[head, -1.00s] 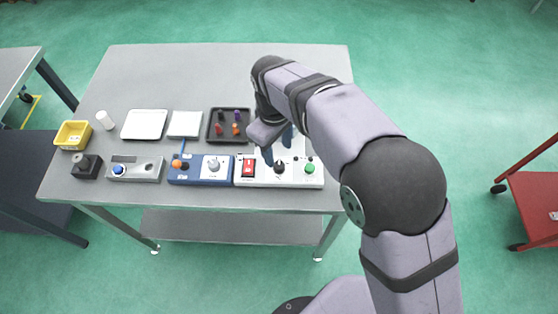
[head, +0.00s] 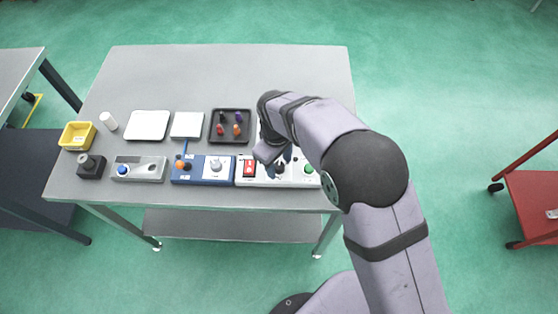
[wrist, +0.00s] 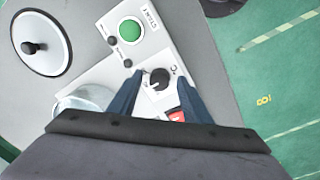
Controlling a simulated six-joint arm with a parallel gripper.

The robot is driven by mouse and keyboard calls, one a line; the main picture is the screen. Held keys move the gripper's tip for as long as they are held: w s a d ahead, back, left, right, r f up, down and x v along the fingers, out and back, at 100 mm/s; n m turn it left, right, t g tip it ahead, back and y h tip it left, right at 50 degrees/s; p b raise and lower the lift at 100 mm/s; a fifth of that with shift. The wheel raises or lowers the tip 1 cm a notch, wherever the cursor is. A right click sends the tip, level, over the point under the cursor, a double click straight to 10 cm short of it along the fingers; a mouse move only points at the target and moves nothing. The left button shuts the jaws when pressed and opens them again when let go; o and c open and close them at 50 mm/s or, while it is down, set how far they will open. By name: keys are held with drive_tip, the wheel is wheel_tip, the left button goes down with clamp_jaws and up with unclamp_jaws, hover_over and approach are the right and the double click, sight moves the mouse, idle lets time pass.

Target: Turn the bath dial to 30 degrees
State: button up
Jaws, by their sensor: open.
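The dial marked °C (wrist: 158,79) is a black knob with a pale pointer on the white control panel (wrist: 153,48). In the wrist view it lies between the two blue fingertips of my gripper (wrist: 157,74), which is open, one finger on each side. I cannot tell whether the fingers touch it or how far above it they are. In the head view my gripper (head: 281,170) is over the white panel and largely hides the dial. A red switch (head: 249,169) is left of the dial and a green button (head: 309,168) is right of it.
A blue unit (head: 188,178) with a grey dial and orange knob stands left of the panel. Behind are a dark tray (head: 213,139) of coloured pieces and white plates. A lidded round thing (wrist: 62,60) is near the panel. The table's back is clear.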

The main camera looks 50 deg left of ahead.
drive_tip(key=c, duration=1)
drive_tip(key=shift+c, duration=0.2)
drive_tip(key=n, duration=0.5)
drive_tip(key=shift+b, duration=0.4)
drive_tip(key=shift+n+y, duration=0.3)
drive_tip(key=shift+n, duration=2.2)
drive_tip(key=o, duration=1)
